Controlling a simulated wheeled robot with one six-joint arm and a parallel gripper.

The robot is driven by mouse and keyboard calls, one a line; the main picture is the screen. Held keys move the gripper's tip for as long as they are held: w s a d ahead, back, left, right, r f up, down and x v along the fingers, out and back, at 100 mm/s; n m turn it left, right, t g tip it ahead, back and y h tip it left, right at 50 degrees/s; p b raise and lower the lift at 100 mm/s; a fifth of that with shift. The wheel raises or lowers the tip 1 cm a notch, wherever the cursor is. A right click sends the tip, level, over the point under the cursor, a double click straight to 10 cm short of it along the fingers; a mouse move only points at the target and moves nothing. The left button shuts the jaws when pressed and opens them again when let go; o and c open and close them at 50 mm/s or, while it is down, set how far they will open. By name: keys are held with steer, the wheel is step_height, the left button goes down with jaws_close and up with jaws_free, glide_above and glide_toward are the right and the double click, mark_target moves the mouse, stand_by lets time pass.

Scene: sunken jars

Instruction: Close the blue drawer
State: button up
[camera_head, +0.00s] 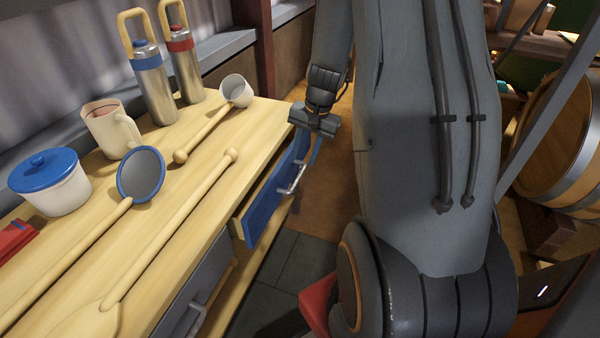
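The blue drawer (264,205) is in the front of the wooden table, right of the picture's middle left, and stands partly pulled out. Its blue front has a pale metal handle (294,178). My gripper (314,135) is at the far end of the drawer front, near its upper edge and above the handle. It points downward and seems close to the drawer, but I cannot tell whether it touches. The fingertips are small and partly lost against the drawer, so their opening cannot be made out.
The wooden table (200,210) carries a blue-lidded pot (60,190), a mug (110,128), two flasks (153,88), ladles and a long wooden spoon (165,235). A grey drawer (190,300) is nearer. A barrel (560,140) stands at the right. Floor shows beside the table.

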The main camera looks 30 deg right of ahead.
mark_target(299, 175)
steer(key=f, duration=0.2)
steer(key=f+b, duration=0.1)
steer(key=f, duration=0.2)
steer(key=w+a+f, duration=0.1)
steer(key=f, duration=0.1)
steer(key=shift+f, duration=0.25)
steer(key=shift+c, duration=0.3)
jaws_close()
steer(key=shift+w, duration=0.1)
